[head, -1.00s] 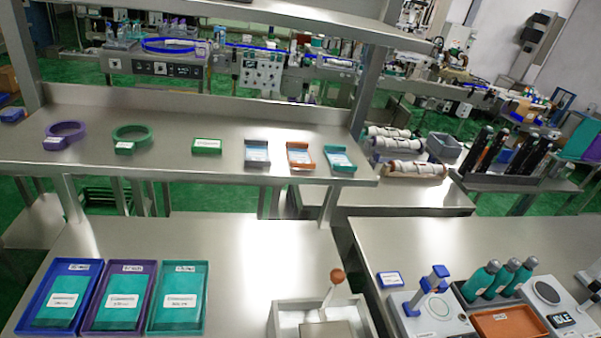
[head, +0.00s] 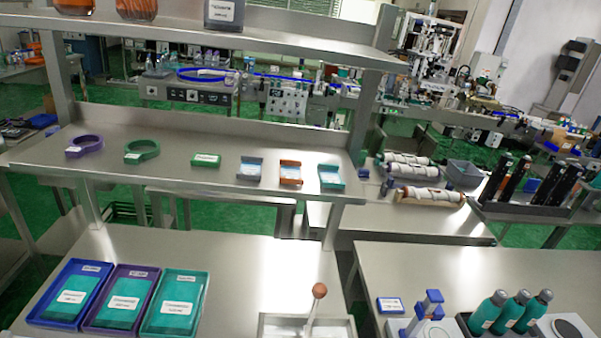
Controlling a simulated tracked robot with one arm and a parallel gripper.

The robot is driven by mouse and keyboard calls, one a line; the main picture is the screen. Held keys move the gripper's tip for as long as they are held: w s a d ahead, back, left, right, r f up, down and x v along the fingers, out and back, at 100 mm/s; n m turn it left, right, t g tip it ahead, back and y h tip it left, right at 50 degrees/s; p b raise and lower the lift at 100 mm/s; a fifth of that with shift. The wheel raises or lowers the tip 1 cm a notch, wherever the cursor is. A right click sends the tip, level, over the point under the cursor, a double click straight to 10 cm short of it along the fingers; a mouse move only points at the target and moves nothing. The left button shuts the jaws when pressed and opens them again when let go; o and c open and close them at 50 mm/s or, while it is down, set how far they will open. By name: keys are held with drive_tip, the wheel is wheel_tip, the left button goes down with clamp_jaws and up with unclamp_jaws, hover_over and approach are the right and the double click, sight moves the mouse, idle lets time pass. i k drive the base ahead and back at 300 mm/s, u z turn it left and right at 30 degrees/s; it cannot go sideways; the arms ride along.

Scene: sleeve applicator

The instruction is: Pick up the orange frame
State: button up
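The orange frame (head: 290,173) is a small open holder with a white label. It lies on the steel shelf (head: 110,174) above the near bench. A grey frame (head: 249,169) is on its left and a teal frame (head: 331,177) on its right, each a small gap apart from it. My gripper is not in view.
Further left on the shelf are a green block (head: 206,160), a green ring (head: 141,151) and a purple ring (head: 84,145). An upper shelf (head: 290,45) hangs above. Below are several trays, including a blue tray (head: 68,293), and a lever with a brown knob (head: 319,291).

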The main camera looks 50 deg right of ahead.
sight(290, 170)
drive_tip(key=i, duration=0.85)
drive_tip(key=u, duration=0.05)
